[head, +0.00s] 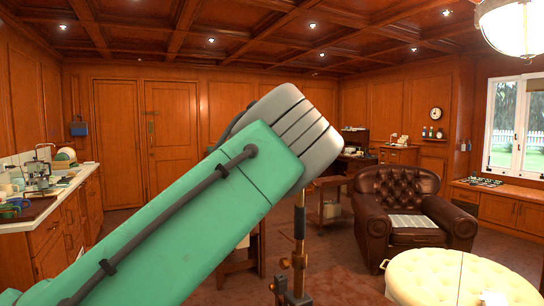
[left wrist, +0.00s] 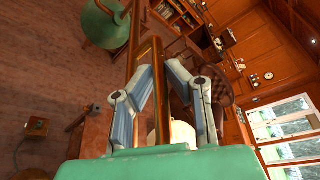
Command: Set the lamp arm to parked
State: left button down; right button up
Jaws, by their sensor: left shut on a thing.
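A slim upright pole (head: 299,222) with brass fittings stands at the lower middle of the head view, just right of my left arm; it looks like part of the lamp. Its top is hidden behind my wrist. My left gripper (left wrist: 156,70) is shut on this bar. In the head view its fingers are hidden behind my green forearm and grey wrist. The lamp's head cannot be made out. My right gripper is not in view.
A brown leather armchair (head: 400,205) stands right of the pole, with a cream tufted ottoman (head: 440,280) in front. A wooden desk (head: 345,170) stands behind. Some carpet lies clear at the back left.

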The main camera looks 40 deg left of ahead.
pick_arm(q)
jog(key=shift+f, duration=0.1)
jog(key=c, duration=1.6)
grip_release()
jog(key=shift+c, duration=0.2)
jog(key=shift+o, duration=0.3)
jog(key=shift+a, duration=0.2)
jog(key=shift+s+d, duration=0.3)
jog(key=shift+d, duration=0.05)
jog(key=v, duration=0.6)
jog(key=shift+s, duration=0.1)
jog(key=shift+d+f, duration=0.15)
jog(key=shift+d, duration=0.05)
